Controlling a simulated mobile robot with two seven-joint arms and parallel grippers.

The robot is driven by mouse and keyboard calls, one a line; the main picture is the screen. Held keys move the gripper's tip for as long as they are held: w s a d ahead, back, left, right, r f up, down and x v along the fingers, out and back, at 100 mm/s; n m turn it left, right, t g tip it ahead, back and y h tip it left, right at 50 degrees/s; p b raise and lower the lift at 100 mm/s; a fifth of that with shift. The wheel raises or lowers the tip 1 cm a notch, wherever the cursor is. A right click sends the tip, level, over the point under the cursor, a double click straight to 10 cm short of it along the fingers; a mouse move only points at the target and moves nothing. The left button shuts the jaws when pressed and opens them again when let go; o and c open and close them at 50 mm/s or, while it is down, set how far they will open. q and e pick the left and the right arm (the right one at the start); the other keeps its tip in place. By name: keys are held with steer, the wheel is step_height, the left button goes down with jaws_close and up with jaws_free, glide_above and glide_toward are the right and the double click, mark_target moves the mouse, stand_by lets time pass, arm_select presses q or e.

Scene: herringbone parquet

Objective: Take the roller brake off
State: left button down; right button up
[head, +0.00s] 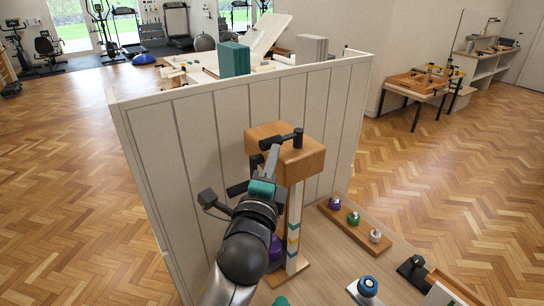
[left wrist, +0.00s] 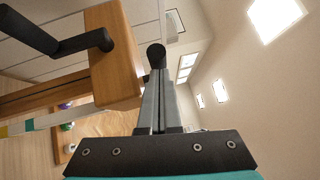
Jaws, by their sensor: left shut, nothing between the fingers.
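A wooden block (head: 305,160) sits on top of an upright post with coloured bands (head: 293,225). A black lever (head: 284,139) is on the block's top. I take it for the roller brake, but cannot be sure. My left gripper (head: 274,151) is shut and empty, its fingertips close to the lever's left end. In the left wrist view the shut fingers (left wrist: 155,78) point at a round black end (left wrist: 156,55); I cannot tell if they touch. A black bent handle (left wrist: 75,43) joins the wooden block (left wrist: 115,60) at left.
A pale panelled partition (head: 190,150) stands close behind the post. A wooden strip with coloured knobs (head: 353,224) lies on the bench to the right. A blue-topped knob (head: 367,287) and a black fitting (head: 412,268) are nearer. Open parquet (head: 450,170) lies to the right.

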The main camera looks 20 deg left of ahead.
stand_by(0.3)
arm_select(q)
steer(key=shift+w+a+m+h+p, duration=0.1)
steer(key=shift+a+m+h+p, duration=0.2)
steer(key=shift+m+p, duration=0.15)
